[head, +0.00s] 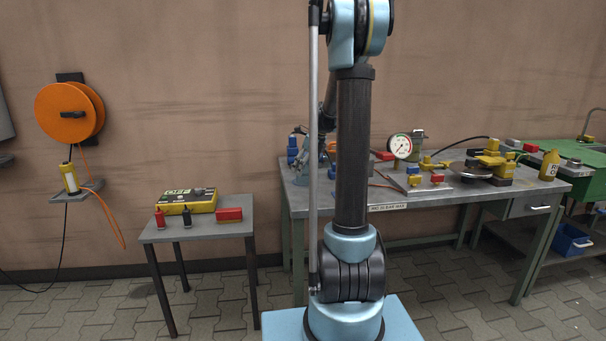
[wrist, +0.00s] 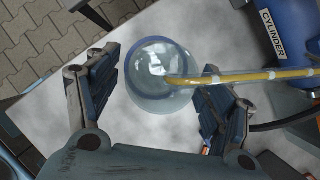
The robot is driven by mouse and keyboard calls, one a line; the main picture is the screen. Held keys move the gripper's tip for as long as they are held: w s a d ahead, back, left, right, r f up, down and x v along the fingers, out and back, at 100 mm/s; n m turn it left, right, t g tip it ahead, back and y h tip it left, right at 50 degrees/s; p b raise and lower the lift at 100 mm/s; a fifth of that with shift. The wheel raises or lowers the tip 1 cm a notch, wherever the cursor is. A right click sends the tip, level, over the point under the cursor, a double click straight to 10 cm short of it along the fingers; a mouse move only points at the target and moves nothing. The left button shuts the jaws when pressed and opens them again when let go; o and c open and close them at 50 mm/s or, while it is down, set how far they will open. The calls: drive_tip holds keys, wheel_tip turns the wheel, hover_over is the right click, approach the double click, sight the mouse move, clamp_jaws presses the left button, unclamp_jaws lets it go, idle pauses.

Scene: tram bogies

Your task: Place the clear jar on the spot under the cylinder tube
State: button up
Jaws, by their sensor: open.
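The clear jar (wrist: 158,98) stands on a pale grey surface in the wrist view, seen from above and at a slant. My gripper (wrist: 161,82) is open, with one finger on each side of the jar. The left finger is slightly apart from the jar; the right finger is close to its wall, and I cannot tell whether it touches. The yellow cylinder tube (wrist: 255,76) comes from the right and its bent end lies over or inside the jar's mouth. The blue cylinder (wrist: 286,40), labelled CYLINDER, is at the upper right. The spot under the tube is hidden by the jar.
In the head view my arm hides part of the workbench (head: 470,196). The bench holds a pressure gauge (head: 400,146) and several yellow and red fittings. A small side table (head: 198,230) at left carries a yellow case (head: 187,203) and a red box (head: 229,214).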

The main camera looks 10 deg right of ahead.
drive_tip(key=v, duration=0.9)
drive_tip(key=s+a+n, duration=0.3)
drive_tip(key=s+n, duration=0.4)
drive_tip(key=s, duration=0.5)
drive_tip(key=s+f+n+h, duration=0.1)
drive_tip(key=s+f+n, duration=0.4)
drive_tip(key=s, duration=0.4)
drive_tip(key=s+f+n+h, duration=0.1)
drive_tip(key=s+f+n, duration=0.4)
drive_tip(key=s+n, duration=0.3)
drive_tip(key=s+f+n+g+h, duration=0.1)
drive_tip(key=s+f+n, duration=0.4)
drive_tip(key=s, duration=0.7)
drive_tip(key=shift+f+n, duration=0.3)
drive_tip(key=shift+n, duration=0.9)
